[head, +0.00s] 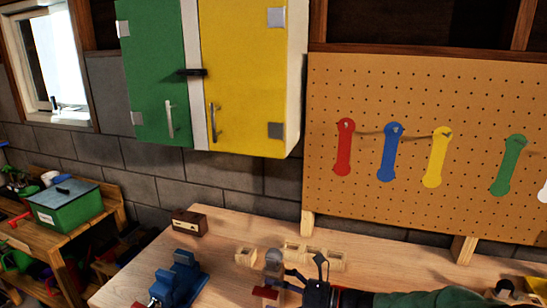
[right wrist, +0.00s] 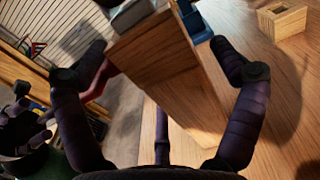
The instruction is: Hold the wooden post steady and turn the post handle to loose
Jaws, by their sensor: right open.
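The wooden post (head: 271,275) stands near the front of the bench, with a grey rounded top and a red handle (head: 265,292) low on its side. In the right wrist view the wooden post (right wrist: 160,75) fills the space between the fingers, and the red handle (right wrist: 98,82) shows partly behind the left finger. My right gripper (head: 302,270) is open, its fingers on either side of the post with a gap at least on the right. Dark jointed parts, apparently my left gripper (right wrist: 20,118), show at the left edge of the right wrist view; their opening is unclear.
A blue vise (head: 176,282) stands left of the post. Several small hollow wooden blocks (head: 318,259) lie behind it, and a dark wooden box (head: 190,222) sits at the bench's back left. A pegboard (head: 420,90) and cabinets (head: 245,80) are behind.

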